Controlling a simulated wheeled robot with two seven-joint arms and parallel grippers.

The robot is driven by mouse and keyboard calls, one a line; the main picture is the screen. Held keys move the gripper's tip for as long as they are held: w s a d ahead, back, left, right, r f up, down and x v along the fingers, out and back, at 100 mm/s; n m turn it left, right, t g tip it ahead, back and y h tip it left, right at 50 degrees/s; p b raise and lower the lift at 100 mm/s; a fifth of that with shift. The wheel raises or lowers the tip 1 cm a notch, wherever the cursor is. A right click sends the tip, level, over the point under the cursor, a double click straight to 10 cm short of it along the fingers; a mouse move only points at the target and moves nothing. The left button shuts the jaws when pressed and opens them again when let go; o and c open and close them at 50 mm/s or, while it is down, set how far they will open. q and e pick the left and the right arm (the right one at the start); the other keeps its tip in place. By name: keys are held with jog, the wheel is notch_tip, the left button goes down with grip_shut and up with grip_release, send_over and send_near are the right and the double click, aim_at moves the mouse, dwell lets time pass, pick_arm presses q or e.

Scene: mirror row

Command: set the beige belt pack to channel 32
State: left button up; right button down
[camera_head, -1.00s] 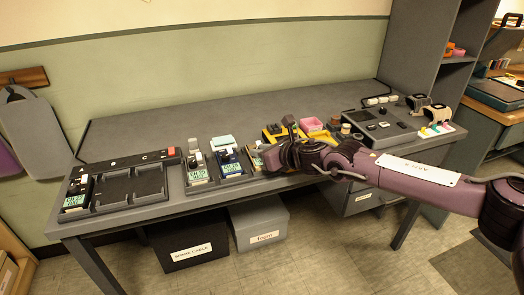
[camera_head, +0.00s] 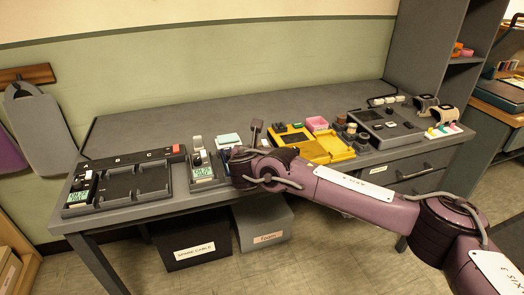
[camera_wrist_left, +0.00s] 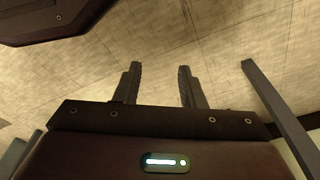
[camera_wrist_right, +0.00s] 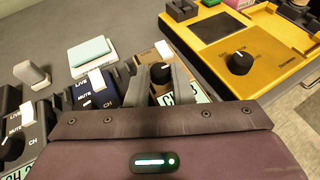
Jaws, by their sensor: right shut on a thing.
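The beige belt pack (camera_wrist_right: 148,56) shows in the right wrist view, with a white switch and a black knob (camera_wrist_right: 158,70). My right gripper (camera_wrist_right: 160,84) is shut on that knob, one finger on each side. The pack's green display (camera_wrist_right: 200,93) is partly covered by a finger and I cannot read its channel. In the head view my right gripper (camera_head: 238,166) and arm hide the beige pack. The blue belt pack (camera_wrist_right: 98,96) stands just left of it. My left gripper (camera_wrist_left: 158,88) is open and empty over the floor, outside the head view.
A grey belt pack (camera_head: 203,168) stands farther left, beside a charger tray (camera_head: 130,187) holding another pack (camera_head: 80,190). A yellow unit (camera_wrist_right: 262,45) with its own black knob is close on the right. The rear tabletop (camera_head: 240,105) is clear.

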jog(key=m+h, duration=0.1)
jog(key=h, duration=0.1)
jog(key=a+m+g+h, duration=0.1)
jog(key=m, duration=0.1)
jog(key=shift+w+h, duration=0.1)
jog(key=shift+h, duration=0.3)
jog(key=shift+m+g+h, duration=0.3)
jog(key=shift+m+h, duration=0.2)
jog(key=shift+m, duration=0.2)
jog(key=shift+w+m+h+b, duration=0.1)
jog(key=shift+m+h+b, duration=0.2)
pick_arm(q)
jog(key=shift+w+d+r, duration=0.15)
jog(key=shift+r, duration=0.25)
jog(key=shift+w+d+r, duration=0.1)
jog(key=shift+w+r, duration=0.05)
jog(key=shift+r, duration=0.2)
pick_arm(e)
jog(key=shift+h, duration=0.3)
pick_arm(q)
jog(key=shift+w+r, duration=0.15)
pick_arm(e)
jog(key=shift+g, duration=0.3)
jog(key=c, duration=1.3)
grip_release()
pick_arm(q)
jog(key=shift+s, duration=0.2)
pick_arm(e)
jog(key=shift+o, duration=0.2)
